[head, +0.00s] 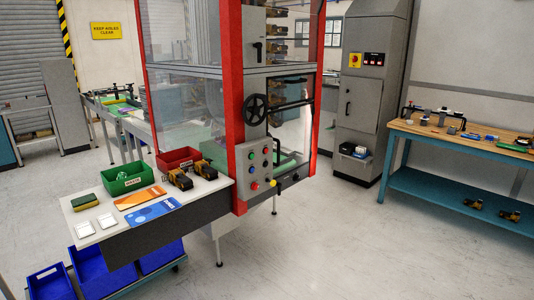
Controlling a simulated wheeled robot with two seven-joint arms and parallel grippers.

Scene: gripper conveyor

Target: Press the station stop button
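A grey control panel (261,174) is on the front corner of the red-framed machine (239,110), below a black handwheel (255,109). It carries several small round buttons in colours including red, green and blue. A red button (254,185) is low on its left side. The labels are too small to read, so I cannot tell which one is the station stop button. Neither of my grippers is in view.
A white shelf (150,232) juts out left of the panel with green and red bins, cards, a sponge and yellow-black parts. Blue bins (102,278) stand below it. A grey cabinet (366,100) and a workbench (480,140) are at right. The floor (330,240) between is clear.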

